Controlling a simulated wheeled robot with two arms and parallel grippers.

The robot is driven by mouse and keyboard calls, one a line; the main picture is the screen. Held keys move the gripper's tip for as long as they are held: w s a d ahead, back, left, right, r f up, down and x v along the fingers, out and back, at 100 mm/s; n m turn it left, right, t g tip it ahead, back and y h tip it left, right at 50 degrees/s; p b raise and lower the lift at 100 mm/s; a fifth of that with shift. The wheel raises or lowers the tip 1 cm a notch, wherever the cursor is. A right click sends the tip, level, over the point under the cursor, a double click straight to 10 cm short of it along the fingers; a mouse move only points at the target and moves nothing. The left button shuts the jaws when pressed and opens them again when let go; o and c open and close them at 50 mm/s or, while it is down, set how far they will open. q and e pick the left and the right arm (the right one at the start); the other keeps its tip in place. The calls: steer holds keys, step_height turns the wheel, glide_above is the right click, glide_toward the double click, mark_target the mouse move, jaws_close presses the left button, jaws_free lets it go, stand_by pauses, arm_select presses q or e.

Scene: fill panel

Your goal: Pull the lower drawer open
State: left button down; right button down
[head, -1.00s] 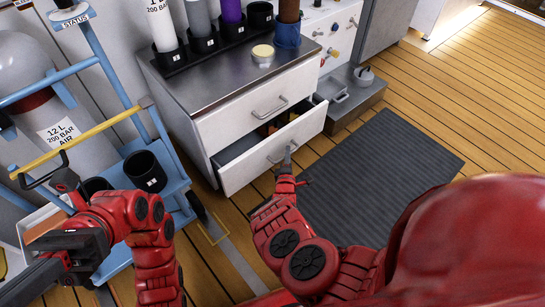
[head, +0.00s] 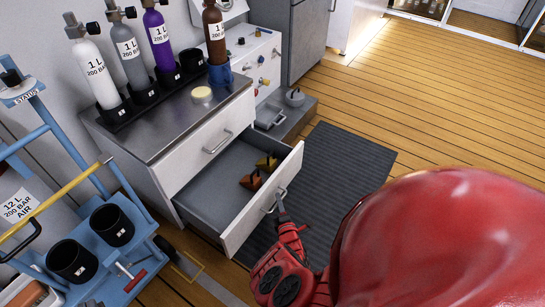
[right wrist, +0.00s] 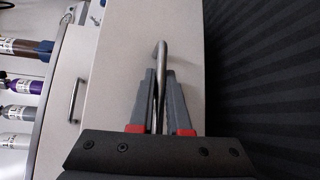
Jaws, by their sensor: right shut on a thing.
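The lower drawer (head: 232,222) of the white cabinet stands well open, with its grey inside showing. My left gripper is not in the head view.
Several small cylinders stand in a black rack (head: 150,105) on the cabinet top, beside a round yellowish disc (head: 202,94). A blue trolley (head: 95,235) with black cups stands at the left. A dark ribbed mat (head: 335,175) lies right of the drawer. Wooden floor beyond is clear.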

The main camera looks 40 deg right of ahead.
steer(key=shift+s+d, duration=0.15)
steer(key=shift+s, duration=0.25)
steer(key=c, duration=0.9)
jaws_free()
